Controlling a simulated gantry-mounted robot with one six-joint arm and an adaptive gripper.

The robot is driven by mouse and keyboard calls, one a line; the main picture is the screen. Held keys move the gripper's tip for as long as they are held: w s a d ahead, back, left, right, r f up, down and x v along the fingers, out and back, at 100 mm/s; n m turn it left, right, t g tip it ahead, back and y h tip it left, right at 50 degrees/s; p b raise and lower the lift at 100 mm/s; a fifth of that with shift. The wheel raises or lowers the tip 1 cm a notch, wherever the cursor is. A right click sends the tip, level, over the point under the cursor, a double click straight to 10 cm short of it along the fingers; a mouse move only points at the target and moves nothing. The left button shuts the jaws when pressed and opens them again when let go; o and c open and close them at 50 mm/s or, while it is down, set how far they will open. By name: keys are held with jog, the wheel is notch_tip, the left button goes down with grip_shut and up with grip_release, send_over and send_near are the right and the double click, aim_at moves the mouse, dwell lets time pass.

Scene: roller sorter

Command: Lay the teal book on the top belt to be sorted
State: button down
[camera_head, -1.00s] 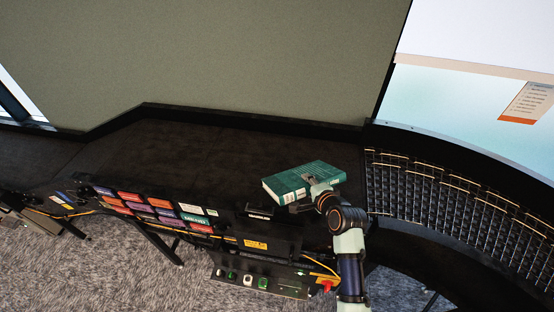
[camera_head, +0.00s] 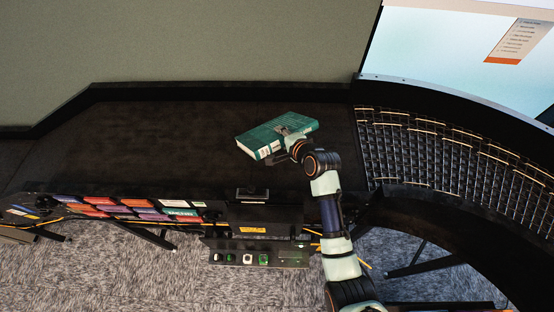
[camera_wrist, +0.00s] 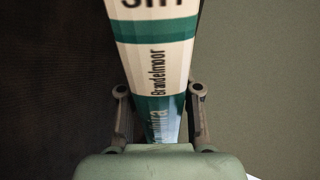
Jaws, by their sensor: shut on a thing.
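Part of the book is hidden behind the gripper.
A curved roller section (camera_head: 455,155) joins the belt on the right. A row of coloured labels (camera_head: 140,208) and a dark box (camera_head: 265,218) line the front edge. A button panel (camera_head: 255,257) hangs below. The belt left of the book is clear.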

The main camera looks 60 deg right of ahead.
notch_tip(320, 180, down, 6)
jog(key=b, duration=0.4)
jog(key=shift+w+f, duration=0.1)
jog(key=shift+f, duration=0.15)
jog(key=c, duration=1)
grip_release()
jog(key=shift+o, duration=0.2)
